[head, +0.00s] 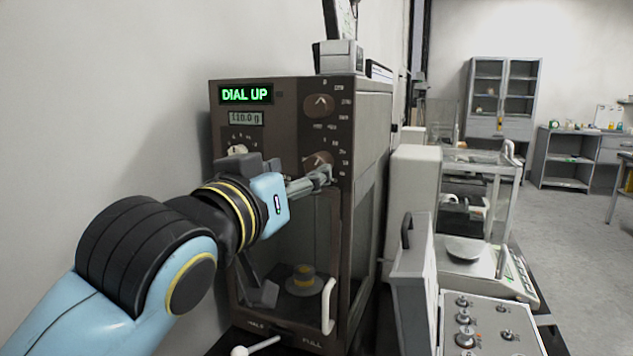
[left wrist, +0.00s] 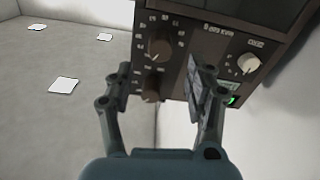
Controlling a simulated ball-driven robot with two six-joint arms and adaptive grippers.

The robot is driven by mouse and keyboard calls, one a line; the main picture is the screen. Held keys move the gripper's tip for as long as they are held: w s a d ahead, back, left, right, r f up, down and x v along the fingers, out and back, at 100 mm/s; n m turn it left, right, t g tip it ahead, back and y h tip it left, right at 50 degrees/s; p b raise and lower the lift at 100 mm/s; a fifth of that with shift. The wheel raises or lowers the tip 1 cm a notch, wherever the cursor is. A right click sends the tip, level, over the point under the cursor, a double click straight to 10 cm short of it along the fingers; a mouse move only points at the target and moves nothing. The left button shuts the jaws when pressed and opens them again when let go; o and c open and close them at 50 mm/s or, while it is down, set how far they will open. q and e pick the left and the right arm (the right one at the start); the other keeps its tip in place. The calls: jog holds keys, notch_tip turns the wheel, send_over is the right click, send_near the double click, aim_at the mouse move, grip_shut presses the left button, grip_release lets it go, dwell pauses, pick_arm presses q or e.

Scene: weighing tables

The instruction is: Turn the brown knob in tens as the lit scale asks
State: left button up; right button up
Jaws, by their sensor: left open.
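The brown-faced scale (head: 349,215) stands at centre with a green lit display (head: 245,95) reading "DIAL UP" and a readout (head: 245,118) of about 110.0 g. Its upper brown knob (head: 319,104) and lower brown knob (head: 317,160) each have small numerals around them. My left gripper (head: 328,172) is open in front of the lower knob and partly covers it. In the left wrist view, upside down, the lower knob (left wrist: 159,47) lies just beyond the spread fingertips (left wrist: 166,70); the upper knob (left wrist: 152,92) shows between the fingers. Contact cannot be told. My right gripper is out of view.
A white knob (left wrist: 247,63) sits beside the display. To the right are a glass-cased balance (head: 465,248) and a grey control box (head: 490,322). A wall stands close at left.

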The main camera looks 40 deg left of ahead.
aim_at(314, 165)
pick_arm(q)
jog(key=x, duration=0.6)
jog(key=shift+a, duration=0.1)
jog(key=shift+w+a, duration=0.1)
jog(key=shift+w, duration=0.6)
jog(key=shift+c, duration=0.7)
grip_shut()
jog(key=shift+m+p, duration=1.4)
jog(key=shift+p, duration=0.25)
jog(key=shift+m+p, duration=1.15)
jog(key=shift+m, duration=0.35)
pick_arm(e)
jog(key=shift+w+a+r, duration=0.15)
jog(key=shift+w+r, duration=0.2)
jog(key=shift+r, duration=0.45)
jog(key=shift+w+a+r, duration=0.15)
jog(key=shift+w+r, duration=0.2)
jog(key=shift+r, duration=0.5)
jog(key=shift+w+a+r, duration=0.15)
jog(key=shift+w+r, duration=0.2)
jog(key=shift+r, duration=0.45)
pick_arm(q)
jog(key=shift+f, duration=0.1)
